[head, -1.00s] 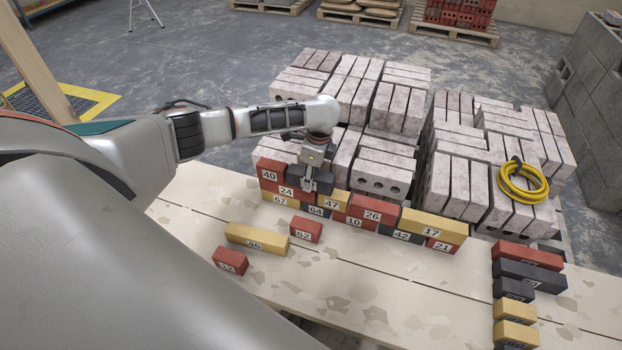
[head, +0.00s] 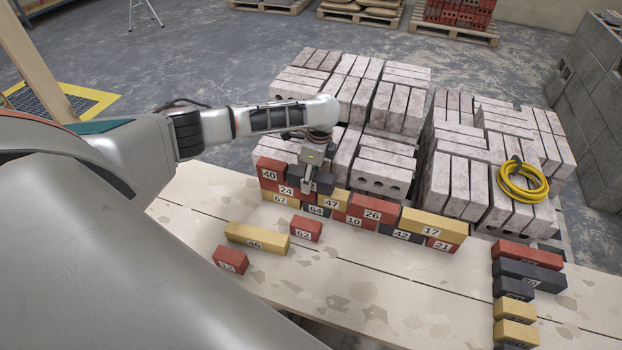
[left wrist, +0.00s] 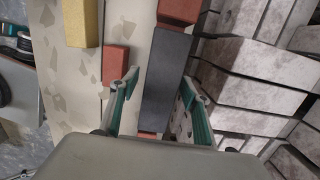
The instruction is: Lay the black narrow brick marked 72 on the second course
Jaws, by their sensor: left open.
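A black brick (head: 325,182) lies on top of the built wall, beside the red brick 40 (head: 269,172); its number is hidden by my gripper. My left gripper (head: 309,187) is over it. In the left wrist view the black brick (left wrist: 166,85) lies between the spread fingers (left wrist: 160,78), with a gap on the left finger's side. Below are the red brick 24 (head: 286,190), the yellow brick 47 (head: 332,202) and the black brick 64 (head: 316,211). My right gripper is not in view.
The wall runs right through red 26 (head: 372,213) to yellow 17 (head: 432,228). Loose yellow 46 (head: 257,238), red 62 (head: 306,230) and another red brick (head: 230,260) lie in front. Several bricks stand in a row at right. Grey blocks (head: 380,165) are stacked close behind.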

